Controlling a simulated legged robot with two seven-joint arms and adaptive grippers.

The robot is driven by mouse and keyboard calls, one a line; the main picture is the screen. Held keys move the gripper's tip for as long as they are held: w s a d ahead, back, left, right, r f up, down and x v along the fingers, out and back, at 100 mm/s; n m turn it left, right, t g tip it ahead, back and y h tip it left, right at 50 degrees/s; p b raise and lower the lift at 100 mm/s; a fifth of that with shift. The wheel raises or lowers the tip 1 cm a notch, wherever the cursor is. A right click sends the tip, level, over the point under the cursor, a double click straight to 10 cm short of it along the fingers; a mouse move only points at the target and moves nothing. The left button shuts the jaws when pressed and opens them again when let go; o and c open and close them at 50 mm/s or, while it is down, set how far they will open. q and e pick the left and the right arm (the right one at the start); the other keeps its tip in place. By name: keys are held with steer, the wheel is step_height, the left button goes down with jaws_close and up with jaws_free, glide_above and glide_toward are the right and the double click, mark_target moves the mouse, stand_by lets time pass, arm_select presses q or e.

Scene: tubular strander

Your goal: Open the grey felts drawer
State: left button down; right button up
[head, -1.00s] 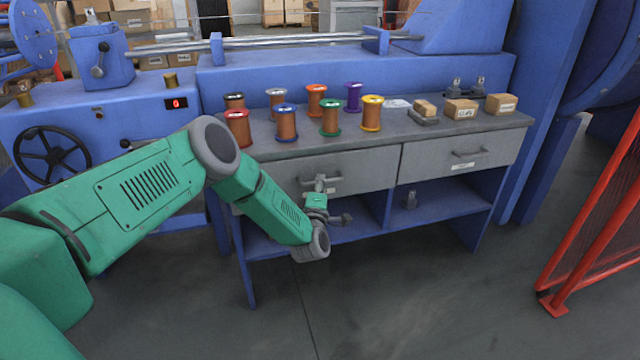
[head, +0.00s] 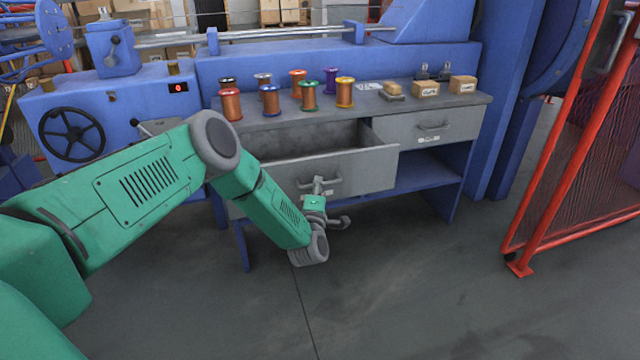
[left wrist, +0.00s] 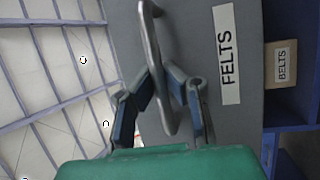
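The grey felts drawer (head: 368,170) is the left drawer under the bench top. It is pulled out, with its dark interior visible behind the front panel. In the left wrist view its grey front (left wrist: 190,40) carries a white FELTS label (left wrist: 229,55) and a metal bar handle (left wrist: 155,45). My left gripper (head: 318,186) is at this handle. In the left wrist view the fingers of my left gripper (left wrist: 163,85) are closed on both sides of the bar. My right gripper is in neither view.
Several wire spools (head: 269,100) and small cardboard boxes (head: 425,89) stand on the bench top (head: 385,108). A second grey drawer (head: 405,128) at the right is shut. A red mesh barrier (head: 560,150) stands farther right. The floor (head: 400,290) in front is clear.

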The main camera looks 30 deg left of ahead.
arm_select(q)
steer(key=shift+s+d+f, duration=0.1)
steer(key=shift+d, duration=0.15)
steer(key=shift+f, duration=0.1)
steer(key=shift+a+f, duration=0.2)
steer(key=shift+a, duration=0.1)
steer(key=c, duration=1.6)
jaws_free()
steer(key=shift+d, duration=0.15)
steer(key=shift+d+r, duration=0.1)
steer(key=shift+r, duration=0.15)
steer(key=shift+s, duration=0.1)
steer(key=v, duration=1.2)
steer(key=shift+f, duration=0.15)
